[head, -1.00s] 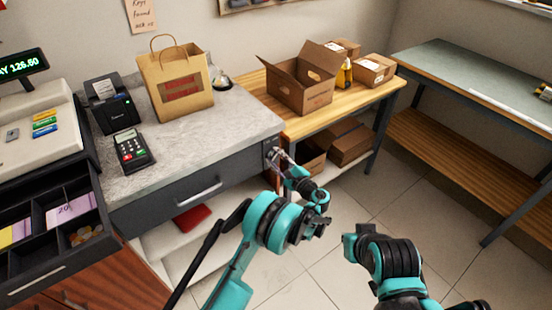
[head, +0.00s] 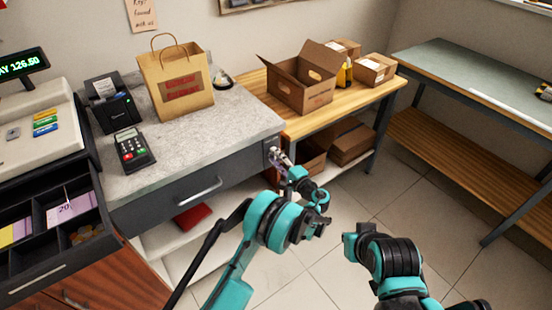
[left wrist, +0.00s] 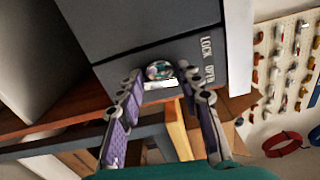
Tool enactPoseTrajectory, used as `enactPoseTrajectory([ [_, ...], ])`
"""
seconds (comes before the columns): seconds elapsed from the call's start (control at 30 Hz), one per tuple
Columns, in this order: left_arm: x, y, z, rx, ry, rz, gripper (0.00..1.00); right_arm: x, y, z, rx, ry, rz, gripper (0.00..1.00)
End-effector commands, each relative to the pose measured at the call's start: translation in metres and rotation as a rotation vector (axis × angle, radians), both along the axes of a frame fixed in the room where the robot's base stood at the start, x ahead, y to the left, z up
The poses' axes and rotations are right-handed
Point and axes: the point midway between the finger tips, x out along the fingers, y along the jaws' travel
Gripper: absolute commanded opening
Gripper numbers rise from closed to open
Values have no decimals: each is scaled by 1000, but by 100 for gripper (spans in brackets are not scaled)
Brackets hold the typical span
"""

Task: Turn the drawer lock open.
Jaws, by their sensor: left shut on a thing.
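The drawer (head: 190,188) under the grey counter is closed, with a silver handle. Its round metallic lock (left wrist: 159,70) is on the front panel, beside white "LOCK" and "OPEN" lettering (left wrist: 207,60) that runs sideways in the left wrist view. My left gripper (head: 274,155) is at the lock, at the right end of the drawer front. In the left wrist view its purple-padded fingers (left wrist: 160,78) are on either side of the lock and shut on it. The fingers partly hide the lock in the head view. My right arm shows at lower right, but its gripper cannot be made out.
A card reader (head: 133,148), a receipt printer (head: 112,108) and a paper bag (head: 180,90) stand on the counter. An open cash drawer (head: 45,262) is at left. A wooden bench (head: 345,105) with boxes adjoins the counter on the right. The floor ahead is clear.

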Motion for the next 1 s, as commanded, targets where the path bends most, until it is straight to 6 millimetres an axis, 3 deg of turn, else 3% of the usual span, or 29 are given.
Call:
enactPoseTrajectory([
  [0.43,0,0,-1,-8,-4,1,7,0,0,0,0,0,0,0],
  [0.47,0,0,-1,-8,-4,1,44,0,0,0,0,0,0,0],
  [0.5,0,0,-1,-8,-4,0,54,0,0,0,0,0,0,0],
  [0.53,0,0,-1,-8,-4,0,57,0,0,0,0,0,0,0],
  [0.83,-1,-1,0,-7,-4,0,57,0,0,0,0,0,0,0],
  [1.0,-15,-13,0,-7,-4,-3,57,0,0,0,0,0,0,0],
])
